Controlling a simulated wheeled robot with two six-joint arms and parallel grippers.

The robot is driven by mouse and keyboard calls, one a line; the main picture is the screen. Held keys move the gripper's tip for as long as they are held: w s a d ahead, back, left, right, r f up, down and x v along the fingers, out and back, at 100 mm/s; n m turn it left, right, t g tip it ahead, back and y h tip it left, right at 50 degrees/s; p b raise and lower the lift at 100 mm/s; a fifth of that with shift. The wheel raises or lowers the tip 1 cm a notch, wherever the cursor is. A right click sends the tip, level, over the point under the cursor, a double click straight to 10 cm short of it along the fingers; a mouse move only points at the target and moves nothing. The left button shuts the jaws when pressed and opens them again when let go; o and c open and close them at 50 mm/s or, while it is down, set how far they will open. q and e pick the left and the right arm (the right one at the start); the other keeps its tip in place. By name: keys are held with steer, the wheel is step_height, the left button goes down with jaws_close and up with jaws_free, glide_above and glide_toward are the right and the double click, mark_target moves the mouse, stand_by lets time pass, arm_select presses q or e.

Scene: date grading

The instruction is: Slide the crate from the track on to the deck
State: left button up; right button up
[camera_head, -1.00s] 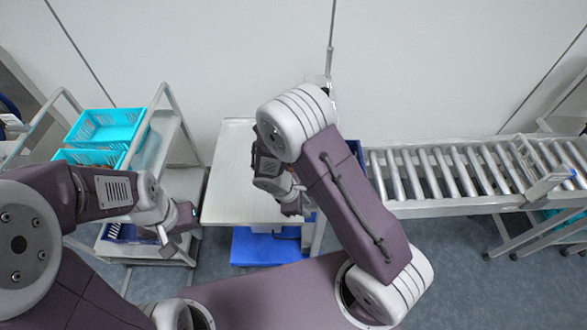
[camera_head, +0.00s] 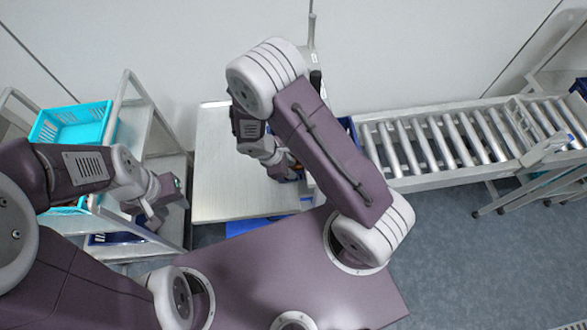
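The crate (camera_head: 347,124) is dark blue and mostly hidden behind my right arm. A strip of it shows at the left end of the roller track (camera_head: 437,143), beside the deck. The deck (camera_head: 222,165) is a flat pale top left of the track. My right gripper (camera_head: 293,172) is low over the deck's right side, near the crate's hidden part. Its fingertips are mostly covered by my arm, so I cannot tell its opening or whether it touches the crate. My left gripper (camera_head: 160,203) hangs between the cart and the deck, away from the crate; its opening is unclear.
A shelf cart (camera_head: 137,95) at the left carries turquoise crates (camera_head: 72,125), with a dark blue one lower down. A blue base (camera_head: 250,227) shows under the deck. A thin post rises behind the deck. Grey floor (camera_head: 445,255) is open at the lower right.

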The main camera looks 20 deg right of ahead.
mark_target(296, 172)
steer(key=x, duration=0.7)
steer(key=shift+w+d+f+b, duration=0.1)
steer(key=shift+w+f+b, duration=0.05)
steer(key=shift+f+b, duration=0.25)
steer(key=shift+r, duration=0.1)
jaws_close()
stand_by(0.9)
